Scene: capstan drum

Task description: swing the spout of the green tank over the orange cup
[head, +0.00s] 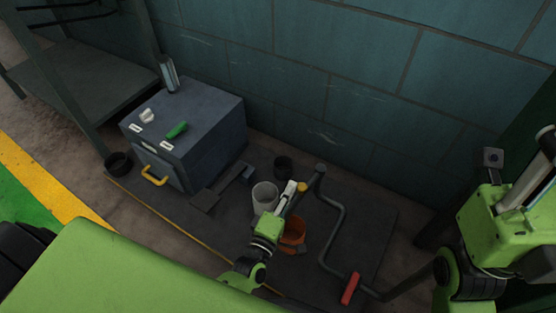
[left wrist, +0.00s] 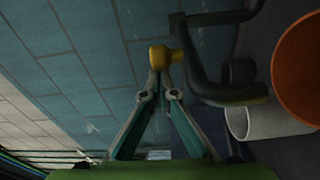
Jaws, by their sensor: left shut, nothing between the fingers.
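My left gripper (head: 291,186) is shut and empty. In the left wrist view its fingertips (left wrist: 160,88) meet right at a yellow knob (left wrist: 160,57), seeming to touch it. The knob (head: 303,188) sits at the end of a dark bent pipe (left wrist: 205,85), which looks like the spout. The orange cup (head: 292,238) stands just below and right of my left gripper, partly hidden by it; it also shows in the left wrist view (left wrist: 302,75). I cannot pick out the green tank for certain. My right gripper (head: 535,165) is at the right edge, its fingers unclear.
A pale cup (head: 265,196) and a dark cup (head: 283,166) stand near the orange one. A bent rod (head: 337,225) with a red grip (head: 350,288) lies to the right. A grey box (head: 195,135) with handles stands left. The tiled wall (head: 350,70) closes the back.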

